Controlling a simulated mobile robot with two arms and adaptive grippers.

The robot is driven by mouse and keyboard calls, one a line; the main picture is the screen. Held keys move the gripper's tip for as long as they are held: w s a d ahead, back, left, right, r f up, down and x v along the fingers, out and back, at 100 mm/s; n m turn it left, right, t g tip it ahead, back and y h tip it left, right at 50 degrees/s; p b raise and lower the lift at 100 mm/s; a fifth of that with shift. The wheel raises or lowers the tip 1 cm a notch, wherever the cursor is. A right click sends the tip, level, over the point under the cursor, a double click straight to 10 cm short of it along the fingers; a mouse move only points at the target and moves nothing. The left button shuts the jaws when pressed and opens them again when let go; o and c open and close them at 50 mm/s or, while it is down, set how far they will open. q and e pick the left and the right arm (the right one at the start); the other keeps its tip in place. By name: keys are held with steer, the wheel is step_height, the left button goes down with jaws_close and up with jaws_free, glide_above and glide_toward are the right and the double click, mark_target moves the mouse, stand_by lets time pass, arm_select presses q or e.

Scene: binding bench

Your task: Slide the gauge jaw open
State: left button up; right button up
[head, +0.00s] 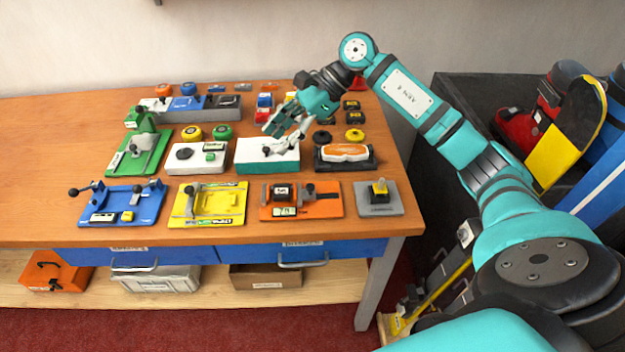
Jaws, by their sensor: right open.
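An orange plate (333,206) at the front right of the bench carries a dark block with a label (283,192) and a grey upright piece (309,191) on a track. It looks like a gauge with a jaw, but I cannot tell for sure. The dark block and the grey piece stand a little apart. My right gripper (284,130) is open and empty. It is behind and above the orange plate, over the back of a white and teal box (268,167). My left gripper is not in view.
The bench's left side is clear.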

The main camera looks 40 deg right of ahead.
steer(key=s+d+r+g+h, duration=0.2)
steer(key=s+d+h, duration=0.15)
steer(key=d, duration=0.85)
steer(key=p, duration=0.3)
glide_toward(311, 185)
steer(key=shift+n+h, duration=0.3)
steer(key=shift+h, duration=0.15)
steer(key=x, duration=0.8)
steer(key=shift+a+f, duration=0.15)
steer(key=shift+a, duration=0.35)
jaws_close()
